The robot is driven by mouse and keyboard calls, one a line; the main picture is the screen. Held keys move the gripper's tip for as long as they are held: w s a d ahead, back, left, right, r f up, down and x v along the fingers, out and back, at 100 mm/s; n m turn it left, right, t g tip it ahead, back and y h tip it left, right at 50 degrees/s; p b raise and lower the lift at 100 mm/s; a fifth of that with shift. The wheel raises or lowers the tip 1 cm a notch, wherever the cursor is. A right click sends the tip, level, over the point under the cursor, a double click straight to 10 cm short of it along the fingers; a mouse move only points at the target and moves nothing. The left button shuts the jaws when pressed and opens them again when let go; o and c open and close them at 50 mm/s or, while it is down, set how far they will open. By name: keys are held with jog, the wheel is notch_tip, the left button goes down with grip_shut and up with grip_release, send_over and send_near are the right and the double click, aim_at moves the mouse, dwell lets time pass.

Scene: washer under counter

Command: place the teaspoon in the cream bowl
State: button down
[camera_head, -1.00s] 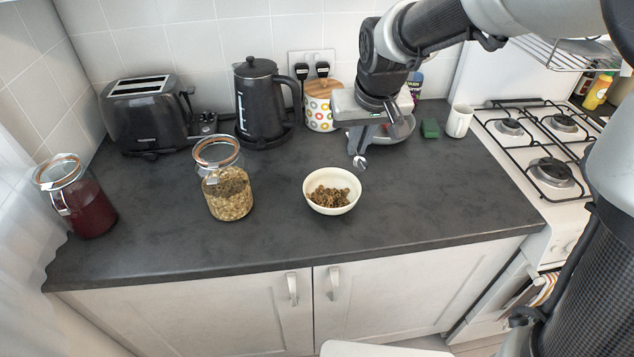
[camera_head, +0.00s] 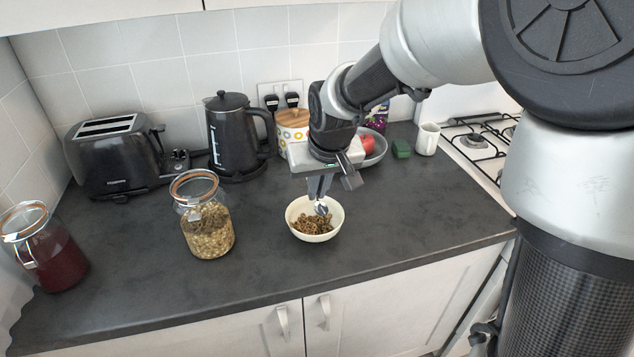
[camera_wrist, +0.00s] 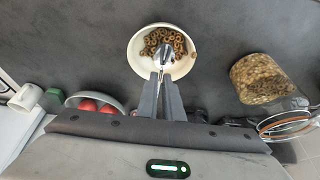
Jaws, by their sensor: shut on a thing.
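The cream bowl (camera_head: 297,229) stands on the dark counter and holds brown cereal rings. It also shows in the wrist view (camera_wrist: 136,45). My gripper (camera_head: 319,198) is over the bowl, pointing down. In the wrist view my gripper (camera_wrist: 163,76) is shut on the teaspoon (camera_wrist: 165,57), whose shiny bowl end points at the cereal. In the head view the teaspoon (camera_head: 321,208) shows as a small silver shape just below the fingertips, in front of the cereal. I cannot tell whether it touches the cereal. Most of its handle is hidden by the fingers.
A glass jar of cereal (camera_head: 208,232) stands left of the bowl, a red-filled jar (camera_head: 58,262) farther left. Behind are a toaster (camera_head: 112,160), a kettle (camera_head: 234,140), a grey bowl with red fruit (camera_head: 376,150), a green block (camera_head: 401,148) and a white mug (camera_head: 427,140). Counter right of the bowl is clear.

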aim_at(317, 198)
notch_tip(317, 198, down, 3)
jog(key=shift+f, duration=0.15)
jog(key=shift+f+b, duration=0.6)
jog(key=shift+b, duration=0.15)
jog(key=c, duration=1.9)
grip_release()
jog(key=shift+r, duration=0.15)
